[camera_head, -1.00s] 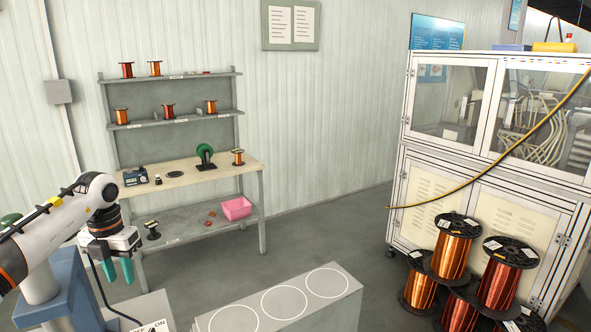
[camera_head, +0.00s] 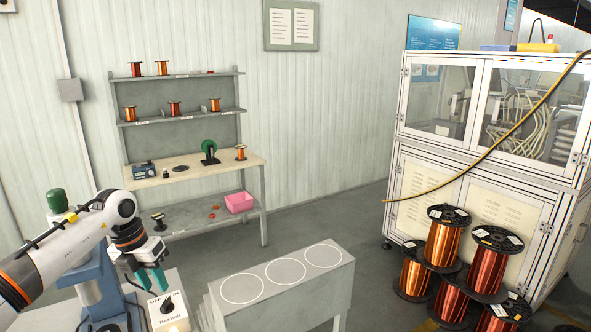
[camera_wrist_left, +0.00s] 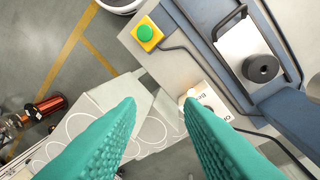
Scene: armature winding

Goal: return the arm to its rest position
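My left gripper (camera_head: 153,279) hangs at the lower left of the head view, its green fingers pointing down over the area of the blue machine and the white control box. In the left wrist view its two green textured fingers (camera_wrist_left: 160,110) stand wide apart with nothing between them. My left arm comes in from the left edge, bent at the wrist. My right arm and gripper do not show in either view.
A grey stand (camera_head: 330,245) with three white circles is right of the gripper. A control box (camera_head: 168,318) and a blue machine (camera_head: 92,290) are close by. A shelf bench (camera_head: 215,168) stands behind. Copper spools (camera_head: 445,245) are stacked at right. Open floor lies between.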

